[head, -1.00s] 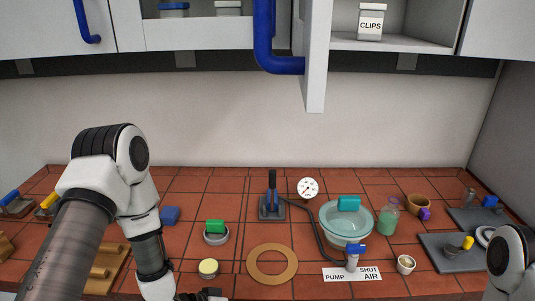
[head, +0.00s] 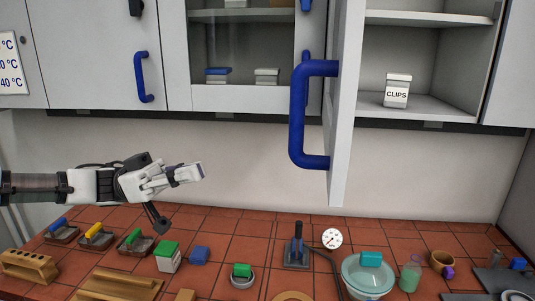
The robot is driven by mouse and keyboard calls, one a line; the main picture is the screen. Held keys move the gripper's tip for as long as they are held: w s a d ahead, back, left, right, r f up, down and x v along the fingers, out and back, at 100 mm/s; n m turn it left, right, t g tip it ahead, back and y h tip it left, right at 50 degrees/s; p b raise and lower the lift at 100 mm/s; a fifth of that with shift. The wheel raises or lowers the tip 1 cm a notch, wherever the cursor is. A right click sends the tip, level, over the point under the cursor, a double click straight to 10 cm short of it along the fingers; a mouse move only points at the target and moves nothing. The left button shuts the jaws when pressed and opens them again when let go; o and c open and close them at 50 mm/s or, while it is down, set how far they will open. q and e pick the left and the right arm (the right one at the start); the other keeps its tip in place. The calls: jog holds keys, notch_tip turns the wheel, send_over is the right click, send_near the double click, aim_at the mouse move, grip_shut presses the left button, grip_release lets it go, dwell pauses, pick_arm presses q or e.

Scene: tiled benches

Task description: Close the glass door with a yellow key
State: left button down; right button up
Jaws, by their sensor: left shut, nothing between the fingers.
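A glass-fronted cabinet section (head: 240,45) is in the upper middle of the head view. Beside it a white door (head: 345,110) stands swung out toward me, seen nearly edge-on, with a large blue handle (head: 298,115). I cannot tell whether this door holds a glass pane. I can make out no yellow key; a yellow-topped piece (head: 96,231) lies in a dark tray at the left of the bench. My left gripper (head: 190,173) is shut and empty, raised above the left of the bench, left of and apart from the open door. My right gripper is out of view.
The right cupboard (head: 420,100) is open, with a CLIPS jar (head: 397,90) inside. A blue block (head: 200,255), a lever pump (head: 297,250), a gauge (head: 332,238), a glass bowl (head: 368,278) and a bottle (head: 411,273) stand on the tiled bench.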

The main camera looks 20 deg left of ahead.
pick_arm(q)
jog(key=x, duration=1.4)
jog(key=shift+w+f+p, duration=0.25)
jog(key=shift+f+p, duration=0.05)
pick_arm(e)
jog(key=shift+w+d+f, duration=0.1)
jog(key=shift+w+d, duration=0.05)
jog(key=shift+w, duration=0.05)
